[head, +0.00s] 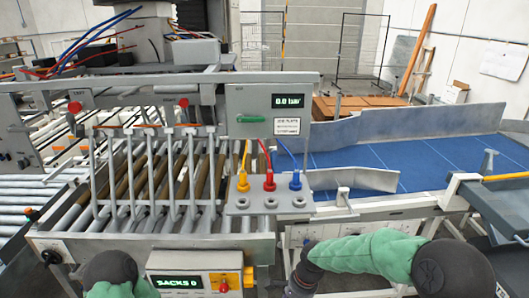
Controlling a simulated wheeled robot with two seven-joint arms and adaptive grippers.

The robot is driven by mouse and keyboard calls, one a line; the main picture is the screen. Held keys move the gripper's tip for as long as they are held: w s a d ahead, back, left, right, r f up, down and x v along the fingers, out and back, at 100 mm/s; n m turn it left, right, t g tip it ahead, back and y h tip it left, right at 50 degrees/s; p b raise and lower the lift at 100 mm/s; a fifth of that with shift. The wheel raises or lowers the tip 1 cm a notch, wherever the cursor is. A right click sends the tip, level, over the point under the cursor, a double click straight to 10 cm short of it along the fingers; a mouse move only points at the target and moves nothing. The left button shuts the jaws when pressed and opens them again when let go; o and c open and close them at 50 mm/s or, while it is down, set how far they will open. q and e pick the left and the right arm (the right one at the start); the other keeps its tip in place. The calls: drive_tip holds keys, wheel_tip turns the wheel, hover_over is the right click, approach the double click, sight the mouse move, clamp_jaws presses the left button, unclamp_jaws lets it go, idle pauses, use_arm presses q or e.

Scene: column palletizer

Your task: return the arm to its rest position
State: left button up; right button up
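My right arm comes in from the lower right with a green sleeve and a dark round joint. It reaches left across the front of the machine frame, then bends down to a dark end at my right gripper (299,286). The bottom edge cuts this end off and its fingers cannot be made out. My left arm shows only as a dark round joint and a bit of green at the lower left. My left gripper is out of view below the picture.
A valve panel (277,108) reads 0.0 bar above yellow, red and blue plugs (269,182) on a grey block. A counter box (194,284) reading SACKS 0 stands between my arms. Rollers (165,195) lie left, a blue belt (400,165) right.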

drive_tip(key=s+f+n+b, duration=0.3)
drive_tip(key=s+f, duration=0.3)
drive_tip(key=f, duration=0.5)
drive_tip(key=s+d+f+n+y+b, duration=0.1)
drive_tip(key=s+f+n+b, duration=0.2)
drive_tip(key=f, duration=0.9)
drive_tip(key=s+d+f+n+b, duration=0.1)
drive_tip(key=s+f+n+b, duration=0.1)
drive_tip(key=s+f+b, duration=0.4)
drive_tip(key=s+f, duration=0.3)
drive_tip(key=f, duration=0.3)
drive_tip(key=shift+s+n+t, duration=0.3)
drive_tip(key=shift+n+t, duration=0.1)
drive_tip(key=shift+f, duration=0.1)
